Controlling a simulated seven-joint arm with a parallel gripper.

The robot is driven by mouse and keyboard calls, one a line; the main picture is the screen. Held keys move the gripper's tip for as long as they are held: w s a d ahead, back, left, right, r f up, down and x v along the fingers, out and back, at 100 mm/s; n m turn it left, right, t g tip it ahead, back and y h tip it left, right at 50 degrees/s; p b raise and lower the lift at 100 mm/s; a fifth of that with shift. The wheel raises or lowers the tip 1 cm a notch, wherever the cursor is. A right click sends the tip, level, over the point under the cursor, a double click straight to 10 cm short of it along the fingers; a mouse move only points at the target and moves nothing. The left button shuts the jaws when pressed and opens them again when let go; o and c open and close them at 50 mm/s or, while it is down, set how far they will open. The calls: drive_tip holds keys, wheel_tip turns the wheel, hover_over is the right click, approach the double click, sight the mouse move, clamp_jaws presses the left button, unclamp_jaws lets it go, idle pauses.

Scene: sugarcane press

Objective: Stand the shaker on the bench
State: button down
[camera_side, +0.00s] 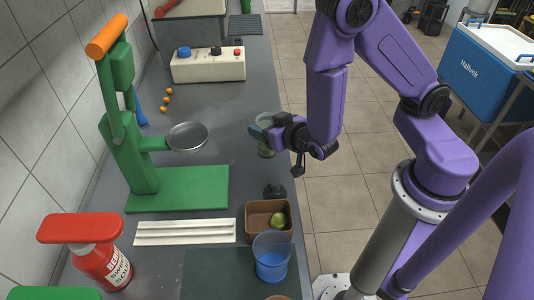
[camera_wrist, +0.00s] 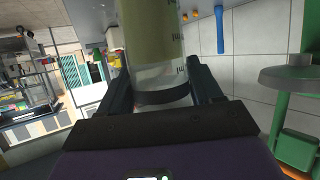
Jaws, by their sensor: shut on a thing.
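The shaker (camera_side: 265,149) is a clear cylinder with markings and a pale green-yellow tint. My gripper (camera_side: 268,132) is shut around it near the right edge of the bench (camera_side: 225,110). It looks about upright and seems to be held above the bench top; the gap below it is hard to judge.
A green press (camera_side: 180,188) with a round metal dish (camera_side: 187,137) stands left. A small dark object (camera_side: 274,190), a brown box (camera_side: 254,232) with a lime and a blue cup (camera_side: 271,262) are nearer the front. A button box (camera_side: 208,68) is behind. Bench between is clear.

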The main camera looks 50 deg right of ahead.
drive_tip(key=shift+f, duration=3.2)
drive_tip(key=shift+f, duration=0.15)
drive_tip(key=shift+c, duration=0.9)
unclamp_jaws()
drive_tip(key=shift+s+a+r, duration=0.15)
drive_tip(key=shift+s+r, duration=0.1)
drive_tip(key=shift+s, duration=0.05)
drive_tip(key=v, duration=1.1)
drive_tip(key=shift+s, duration=0.2)
